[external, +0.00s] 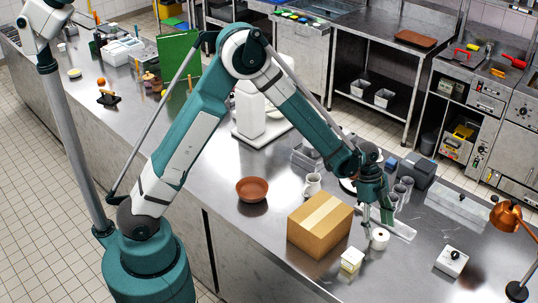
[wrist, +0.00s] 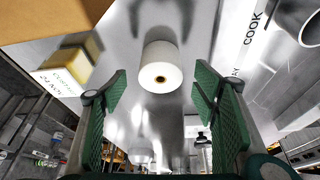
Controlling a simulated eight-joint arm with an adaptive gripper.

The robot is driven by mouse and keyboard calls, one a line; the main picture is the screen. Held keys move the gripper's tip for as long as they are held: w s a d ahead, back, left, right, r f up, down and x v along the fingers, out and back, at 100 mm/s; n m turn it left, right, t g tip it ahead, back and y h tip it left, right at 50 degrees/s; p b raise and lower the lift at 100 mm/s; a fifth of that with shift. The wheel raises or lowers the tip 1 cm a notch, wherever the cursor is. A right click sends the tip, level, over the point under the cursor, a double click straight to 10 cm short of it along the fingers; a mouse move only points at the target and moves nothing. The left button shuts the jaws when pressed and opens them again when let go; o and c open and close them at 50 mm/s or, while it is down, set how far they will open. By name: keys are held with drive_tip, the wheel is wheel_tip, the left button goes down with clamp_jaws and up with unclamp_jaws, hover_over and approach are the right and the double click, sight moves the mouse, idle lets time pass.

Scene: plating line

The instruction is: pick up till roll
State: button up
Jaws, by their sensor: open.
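The till roll (external: 379,238) is a small white paper roll on the steel counter, to the right of the cardboard box in the external view. In the wrist view the till roll (wrist: 160,68) shows its round end with a dark core, ahead of my fingers and between their lines. My gripper (external: 376,218) is just above and beside it in the external view. In the wrist view my gripper (wrist: 160,100) has its green finger pads wide apart, with nothing between them. I cannot tell whether a finger touches the roll.
A cardboard box (external: 320,224) and a small yellow-and-white labelled block (external: 351,260) stand left of the roll. A white strip marked COOK (wrist: 256,25) lies to its right in the wrist view. A white timer box (external: 451,261) and copper lamp (external: 507,217) stand farther right.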

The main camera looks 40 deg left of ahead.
sight(380, 233)
drive_tip(key=shift+p+x, duration=0.35)
drive_tip(key=shift+x, duration=2.05)
drive_tip(key=shift+c, duration=0.4)
drive_tip(key=c, duration=0.9)
